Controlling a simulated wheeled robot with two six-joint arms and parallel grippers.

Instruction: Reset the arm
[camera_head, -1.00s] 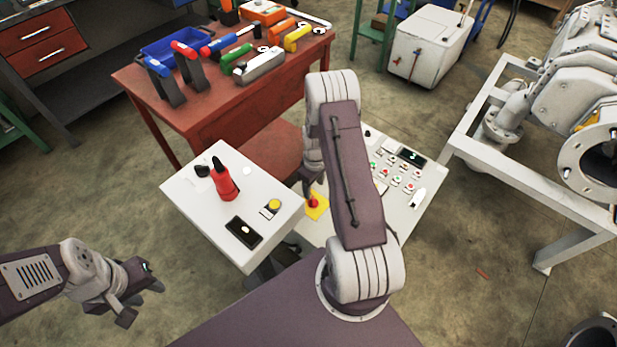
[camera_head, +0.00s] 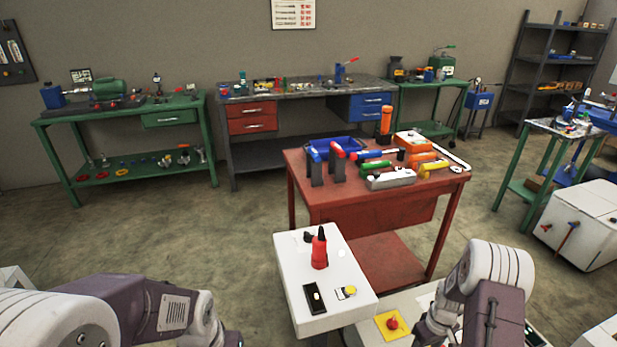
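My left arm (camera_head: 150,308) comes in from the lower left and reaches along the bottom edge toward the middle. Its wrist runs out of the picture, so its gripper does not show. My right arm (camera_head: 492,292) is bent at the lower right, over part of the control panel. Its wrist end (camera_head: 434,322) is just right of the red button (camera_head: 392,323) on its yellow plate, and its gripper cannot be made out. No held object is visible on either arm.
Workbenches line the back wall. A white box (camera_head: 583,222) stands right. Floor on the left is clear.

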